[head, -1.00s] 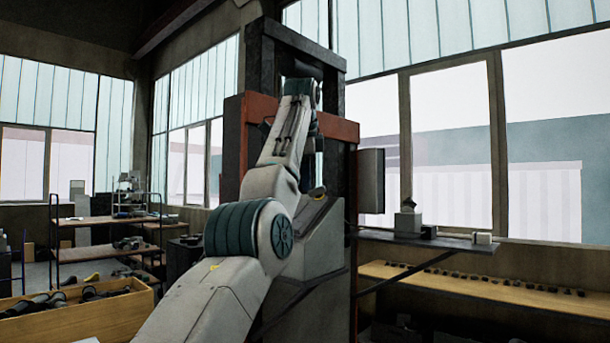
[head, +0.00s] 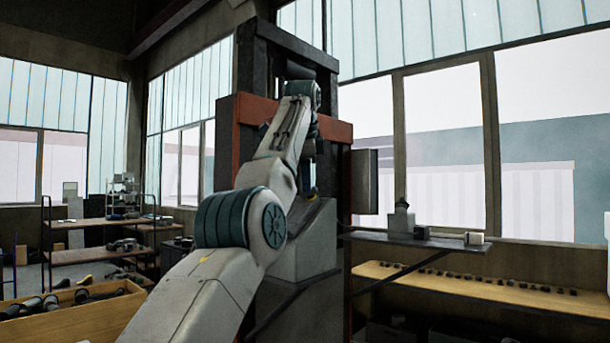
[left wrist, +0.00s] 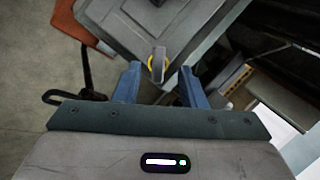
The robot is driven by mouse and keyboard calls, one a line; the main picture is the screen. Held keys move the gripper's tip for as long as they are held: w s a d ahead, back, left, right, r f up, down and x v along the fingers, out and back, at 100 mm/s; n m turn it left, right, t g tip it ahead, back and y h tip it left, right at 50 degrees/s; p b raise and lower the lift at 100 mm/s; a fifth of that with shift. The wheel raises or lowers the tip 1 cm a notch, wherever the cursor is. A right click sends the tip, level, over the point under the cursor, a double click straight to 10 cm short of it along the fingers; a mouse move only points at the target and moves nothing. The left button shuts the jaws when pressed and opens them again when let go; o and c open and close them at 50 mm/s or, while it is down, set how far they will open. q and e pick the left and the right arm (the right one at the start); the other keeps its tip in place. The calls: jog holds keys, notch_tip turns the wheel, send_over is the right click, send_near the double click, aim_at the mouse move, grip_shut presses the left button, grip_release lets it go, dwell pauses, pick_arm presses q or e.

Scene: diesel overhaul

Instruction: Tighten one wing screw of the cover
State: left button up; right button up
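The wing screw (left wrist: 157,64) shows in the left wrist view as a grey upright wing with a yellow ring at its base. It stands on the grey panelled cover (left wrist: 125,35). My left gripper (left wrist: 158,80) is open, its two blue fingers apart on either side of the wing, with a gap to each side. In the head view my left gripper (head: 310,180) points down over the sloped top of the grey housing (head: 305,235). A bit of yellow (head: 312,197) shows at its fingertips; the rest of the screw is hidden. My right gripper is not in view.
A dark red and black frame (head: 335,131) stands behind the housing. A wooden crate of dark parts (head: 75,318) is at the lower left.

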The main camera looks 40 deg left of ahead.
pick_arm(q)
jog(key=shift+w+f, duration=0.3)
jog(key=shift+f, duration=0.2)
jog(key=shift+w+f, duration=0.45)
jog(key=shift+f, duration=0.05)
jog(key=shift+w+f, duration=0.3)
jog(key=shift+f, duration=0.1)
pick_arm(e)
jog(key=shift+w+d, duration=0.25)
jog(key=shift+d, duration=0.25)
